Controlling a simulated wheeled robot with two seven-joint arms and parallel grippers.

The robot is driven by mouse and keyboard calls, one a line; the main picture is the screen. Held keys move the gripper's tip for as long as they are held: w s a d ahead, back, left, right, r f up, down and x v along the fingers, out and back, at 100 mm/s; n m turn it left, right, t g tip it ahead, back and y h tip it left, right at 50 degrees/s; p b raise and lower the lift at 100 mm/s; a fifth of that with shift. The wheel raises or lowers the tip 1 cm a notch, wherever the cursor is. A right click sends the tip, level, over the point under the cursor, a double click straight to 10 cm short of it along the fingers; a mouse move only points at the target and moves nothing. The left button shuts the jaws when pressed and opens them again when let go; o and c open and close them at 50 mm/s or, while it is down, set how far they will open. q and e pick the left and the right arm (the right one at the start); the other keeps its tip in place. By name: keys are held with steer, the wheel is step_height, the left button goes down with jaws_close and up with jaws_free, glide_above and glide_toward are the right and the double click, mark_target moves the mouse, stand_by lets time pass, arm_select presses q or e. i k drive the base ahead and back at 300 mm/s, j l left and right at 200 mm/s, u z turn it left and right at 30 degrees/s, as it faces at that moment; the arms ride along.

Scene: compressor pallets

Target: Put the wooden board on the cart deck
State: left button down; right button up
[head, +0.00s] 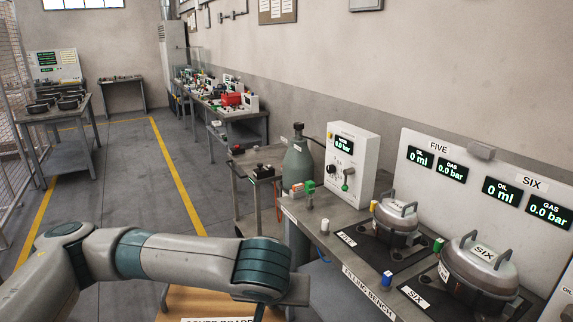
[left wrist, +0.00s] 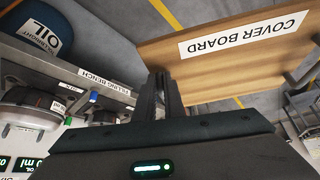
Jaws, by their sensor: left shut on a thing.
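The wooden board (left wrist: 225,60) carries a white label reading COVER BOARD. In the left wrist view it fills the upper right, and my left gripper (left wrist: 166,82) is shut on its near edge. In the head view, part of the board (head: 190,299) shows at the bottom edge, below my left forearm, with its label cut off by the frame. My arm hides much of it and the left fingers there. A grey cart (head: 238,176) with small items on top stands beside the filling bench; I cannot tell if it is the task's cart. My right gripper is not in view.
A blue oil drum (left wrist: 38,32) shows in the left wrist view. Floor beyond my arm is clear.

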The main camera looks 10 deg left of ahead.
mark_target(263, 163)
steer(key=i+j+u, duration=0.15)
steer(key=i+u, duration=0.15)
steer(key=i, duration=0.3)
steer(key=i+u, duration=0.3)
steer(key=i, duration=0.3)
steer(key=i+z, duration=0.1)
steer(key=i, duration=0.5)
steer(key=i+j, duration=0.15)
steer(key=i, duration=0.5)
steer(key=i+j+z, duration=0.1)
steer(key=i+z, duration=0.25)
steer(key=i+j+z, duration=0.2)
steer(key=i+z, duration=0.15)
steer(key=i+j+z, duration=0.4)
steer(key=i+l, duration=0.1)
